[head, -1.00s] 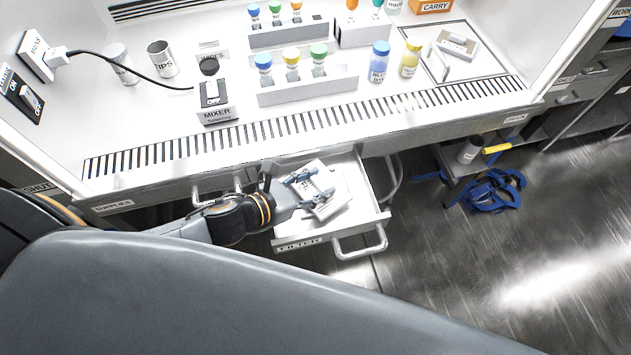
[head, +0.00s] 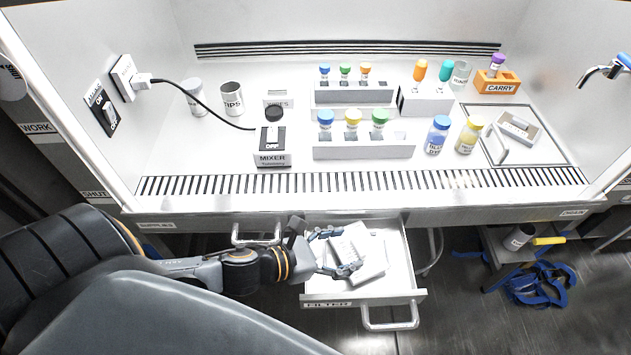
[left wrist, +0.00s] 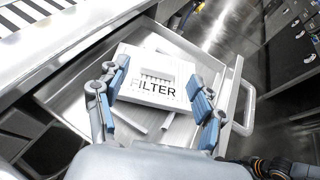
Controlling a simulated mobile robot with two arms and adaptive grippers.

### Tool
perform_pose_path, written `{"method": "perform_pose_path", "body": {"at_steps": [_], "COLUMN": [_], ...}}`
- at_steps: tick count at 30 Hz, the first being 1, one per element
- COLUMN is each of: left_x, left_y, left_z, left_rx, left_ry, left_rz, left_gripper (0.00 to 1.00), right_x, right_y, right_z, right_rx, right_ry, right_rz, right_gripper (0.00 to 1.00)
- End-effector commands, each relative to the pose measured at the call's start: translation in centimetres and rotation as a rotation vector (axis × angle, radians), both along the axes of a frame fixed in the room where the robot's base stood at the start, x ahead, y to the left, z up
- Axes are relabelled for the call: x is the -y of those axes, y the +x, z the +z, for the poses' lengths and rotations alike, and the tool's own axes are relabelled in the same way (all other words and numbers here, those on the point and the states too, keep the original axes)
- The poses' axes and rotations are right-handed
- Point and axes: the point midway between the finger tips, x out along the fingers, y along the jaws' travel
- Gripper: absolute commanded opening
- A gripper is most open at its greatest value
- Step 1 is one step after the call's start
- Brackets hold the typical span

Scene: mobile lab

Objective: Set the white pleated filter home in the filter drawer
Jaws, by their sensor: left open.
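The white filter (head: 362,252), a flat block lettered FILTER on one face, is in the open filter drawer (head: 399,294) below the bench. It lies askew to the drawer walls, and it also shows in the left wrist view (left wrist: 157,82). In that view it seems to rest partly on pale strips in the drawer; I cannot tell how deep it sits. My left gripper (head: 340,254) is open, with its blue-padded fingers over the drawer at the filter's near end. In the left wrist view the fingers (left wrist: 156,100) are spread to either side of it. My right gripper is not in view.
The bench front edge (head: 470,212) overhangs the back of the drawer. The drawer's handle (head: 390,318) sticks out in front. A mixer (head: 272,148) and racks of capped vials stand on the bench. Blue straps (head: 540,285) lie on the floor at right.

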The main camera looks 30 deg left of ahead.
Motion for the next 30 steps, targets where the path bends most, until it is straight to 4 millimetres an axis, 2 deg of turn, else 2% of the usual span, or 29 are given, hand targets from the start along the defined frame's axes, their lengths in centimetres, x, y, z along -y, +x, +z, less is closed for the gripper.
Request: {"method": "perform_pose_path", "body": {"at_steps": [6,15,22,30], "left_x": [-1.9,-3.7,-4.3,-4.4], "left_y": [-3.1,-5.7,-6.5,-6.5], "left_z": [1.2,2.7,3.2,3.3], "left_rx": [-0.006,-0.003,-0.001,0.001], "left_ry": [0.0,-0.002,-0.001,0.0], "left_rz": [0.001,0.002,0.0,0.001], "left_gripper": [0.69,0.69,0.69,0.69], "right_x": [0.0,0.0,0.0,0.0], "right_y": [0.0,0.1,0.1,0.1], "right_z": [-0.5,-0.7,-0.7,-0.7], "right_rx": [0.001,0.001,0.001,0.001], "right_ry": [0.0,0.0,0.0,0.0], "right_rz": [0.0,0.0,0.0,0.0], "right_gripper": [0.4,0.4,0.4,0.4]}}
